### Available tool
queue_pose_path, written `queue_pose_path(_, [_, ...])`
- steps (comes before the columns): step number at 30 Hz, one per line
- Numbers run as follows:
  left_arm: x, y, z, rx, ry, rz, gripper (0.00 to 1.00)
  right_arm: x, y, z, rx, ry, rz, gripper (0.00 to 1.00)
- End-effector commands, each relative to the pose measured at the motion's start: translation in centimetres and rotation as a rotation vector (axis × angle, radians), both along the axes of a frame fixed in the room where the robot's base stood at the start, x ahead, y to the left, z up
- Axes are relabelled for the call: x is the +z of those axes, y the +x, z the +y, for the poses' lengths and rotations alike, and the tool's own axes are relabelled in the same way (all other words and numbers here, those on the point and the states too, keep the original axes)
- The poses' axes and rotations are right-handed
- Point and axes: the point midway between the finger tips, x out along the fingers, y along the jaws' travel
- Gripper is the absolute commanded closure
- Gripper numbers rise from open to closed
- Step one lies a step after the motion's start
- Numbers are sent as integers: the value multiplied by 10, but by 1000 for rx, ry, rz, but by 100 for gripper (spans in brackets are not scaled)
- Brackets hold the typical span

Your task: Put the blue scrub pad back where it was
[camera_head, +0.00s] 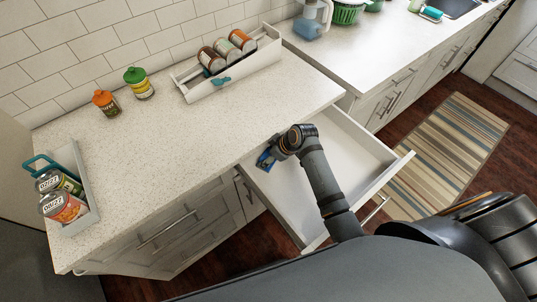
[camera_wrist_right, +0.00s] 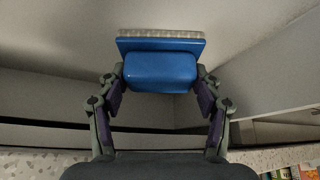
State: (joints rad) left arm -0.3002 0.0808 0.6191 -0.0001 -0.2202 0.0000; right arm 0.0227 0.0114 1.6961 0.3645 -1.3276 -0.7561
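The blue scrub pad (camera_head: 264,160) shows in the head view at the open drawer, close to the counter edge. In the right wrist view the blue scrub pad (camera_wrist_right: 160,72) has a blue block-shaped grip and a pale scrubbing layer at its far side. My right gripper (camera_wrist_right: 160,80) has its fingertips against the two sides of the blue block. In the head view my right gripper (camera_head: 270,156) is over the left part of the open drawer (camera_head: 350,150), and the arm hides part of the drawer. My left gripper is not in view.
A white tray with cans (camera_head: 228,85) stands at the counter's back. An orange-topped jar (camera_head: 105,103) and a green-topped jar (camera_head: 138,84) stand left of it. Another caddy with cans (camera_head: 88,200) is at the left end. The middle counter (camera_head: 190,135) is clear.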

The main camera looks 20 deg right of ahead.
Motion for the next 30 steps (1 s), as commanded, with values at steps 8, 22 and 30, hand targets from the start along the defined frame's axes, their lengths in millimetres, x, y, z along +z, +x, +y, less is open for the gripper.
queue_pose_path(8, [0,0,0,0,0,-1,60,0,0,0,0,0,0,25])
queue_pose_path(22, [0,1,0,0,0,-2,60,67,-26,-27,0,-6,-5,25])
queue_pose_path(30, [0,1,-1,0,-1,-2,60,103,-43,-40,-1,-3,-1,25])
